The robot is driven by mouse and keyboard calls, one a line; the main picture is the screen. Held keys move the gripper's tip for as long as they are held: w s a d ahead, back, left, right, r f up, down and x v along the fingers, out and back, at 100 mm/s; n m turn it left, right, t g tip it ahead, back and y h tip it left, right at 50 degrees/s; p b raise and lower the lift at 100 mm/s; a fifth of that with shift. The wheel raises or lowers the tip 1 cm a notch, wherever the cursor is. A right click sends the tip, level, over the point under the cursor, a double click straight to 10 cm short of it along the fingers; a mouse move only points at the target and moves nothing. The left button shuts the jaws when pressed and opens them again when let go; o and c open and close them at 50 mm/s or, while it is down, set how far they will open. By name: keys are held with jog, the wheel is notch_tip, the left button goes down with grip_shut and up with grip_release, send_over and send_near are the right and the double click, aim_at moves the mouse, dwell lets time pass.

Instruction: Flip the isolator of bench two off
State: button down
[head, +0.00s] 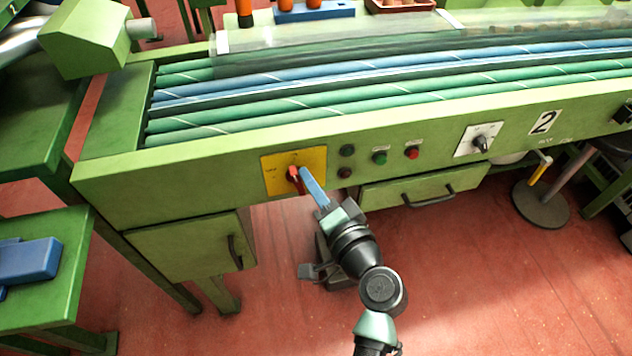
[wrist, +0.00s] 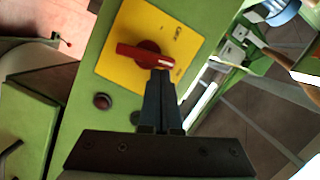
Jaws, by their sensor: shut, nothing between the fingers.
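The isolator is a red rotary handle (head: 293,174) on a yellow plate (head: 315,159), set in the green front of the bench marked 2 (head: 543,122). In the wrist view the red handle (wrist: 137,53) lies across the yellow plate (wrist: 133,21), with a pale mark at its right end. The plate's lettering is too small to read. My gripper (head: 303,170) is shut and empty, its fingertips right at the handle. In the wrist view my gripper's fingertips (wrist: 161,72) overlap the handle's right end from below; I cannot tell whether they touch.
Dark, green (head: 380,157) and red (head: 412,153) buttons sit right of the plate. Further right is a white plate with a black knob (head: 481,144). A drawer (head: 425,195) is below, a cabinet (head: 190,250) at lower left. A stool (head: 541,204) stands at the right.

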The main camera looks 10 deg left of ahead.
jog(key=shift+s+a+r+n+h+b, duration=0.1)
jog(key=shift+a+n+h, duration=0.15)
jog(key=shift+n, duration=0.55)
jog(key=shift+s+a+r+n+h+b, duration=0.1)
jog(key=shift+a+n+h, duration=0.2)
jog(key=shift+n, duration=0.5)
jog(key=shift+s+a+r+n+h+b, duration=0.1)
jog(key=shift+a+n+h, duration=0.15)
jog(key=shift+n, duration=0.55)
jog(key=shift+s+a+f+n+h, duration=0.1)
jog(key=shift+a+n+h, duration=0.2)
jog(key=shift+n, duration=0.55)
jog(key=shift+s+a+f+n+h, duration=0.15)
jog(key=shift+n+h, duration=0.25)
jog(key=shift+n, duration=0.45)
jog(key=shift+w+r, duration=0.1)
jog(key=shift+r, duration=0.1)
notch_tip(320, 180, up, 4)
jog(key=p, duration=0.3)
jog(key=shift+a+r, duration=0.1)
jog(key=v, duration=1)
jog(key=shift+a, duration=0.25)
